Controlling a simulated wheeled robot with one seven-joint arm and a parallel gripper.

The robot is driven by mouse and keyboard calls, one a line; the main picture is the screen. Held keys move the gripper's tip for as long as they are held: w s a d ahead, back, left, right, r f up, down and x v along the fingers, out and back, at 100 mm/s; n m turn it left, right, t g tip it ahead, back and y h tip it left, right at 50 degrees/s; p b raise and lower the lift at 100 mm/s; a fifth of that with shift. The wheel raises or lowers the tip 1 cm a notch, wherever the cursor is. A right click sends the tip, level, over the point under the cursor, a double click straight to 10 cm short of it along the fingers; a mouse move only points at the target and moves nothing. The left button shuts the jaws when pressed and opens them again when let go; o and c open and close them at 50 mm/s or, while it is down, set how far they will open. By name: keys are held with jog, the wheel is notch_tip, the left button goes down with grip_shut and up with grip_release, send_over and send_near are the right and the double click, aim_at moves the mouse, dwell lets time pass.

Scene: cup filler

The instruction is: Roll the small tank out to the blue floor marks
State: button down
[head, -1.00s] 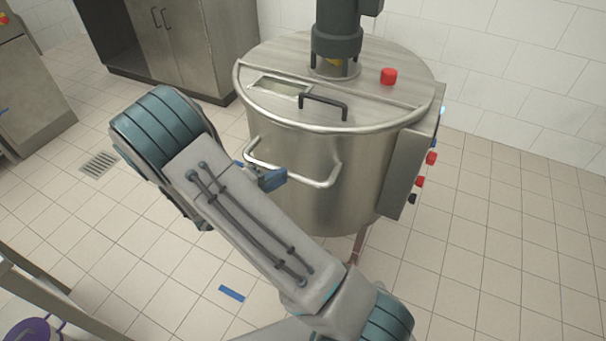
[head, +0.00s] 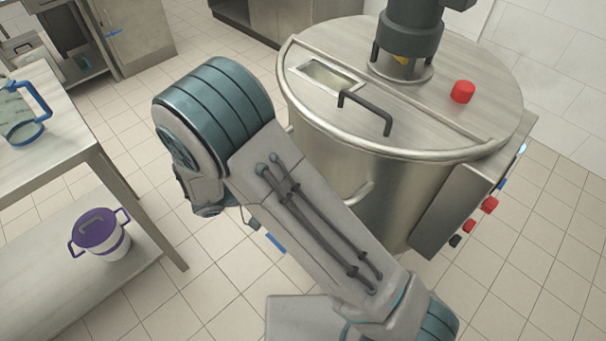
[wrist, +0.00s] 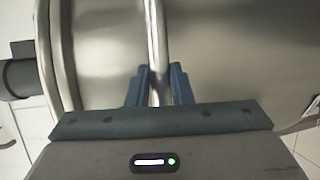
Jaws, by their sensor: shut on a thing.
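The small tank (head: 330,170) is a round steel vessel with a flat lid, a black lid handle (head: 366,112) and a dark motor on top. It stands right of centre in the head view, upright. A blue floor mark (head: 276,243) lies on the tiles left of the tank, beside my arm; any others are hidden. My gripper (wrist: 159,72) is shut on the tank's steel push rail (wrist: 156,45), with a blue finger on either side of it in the wrist view. My arm hides the gripper and most of the rail in the head view. The tank's feet are hidden too.
A steel table (head: 60,165) stands at the left, with a clear blue-handled jug (head: 22,118) on top and a purple-lidded white pail (head: 102,237) on its lower shelf. Steel cabinets stand at the back. A control box with red buttons (head: 489,205) juts from the tank's right side.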

jog(key=shift+d+f, duration=0.1)
jog(key=shift+f, duration=0.3)
jog(key=c, duration=1.4)
grip_release()
jog(key=shift+w, duration=0.1)
jog(key=shift+o, duration=0.5)
jog(key=shift+r, duration=0.15)
jog(key=shift+a, duration=0.2)
jog(key=v, duration=1.3)
jog(key=shift+a, duration=0.35)
jog(key=shift+r, duration=0.15)
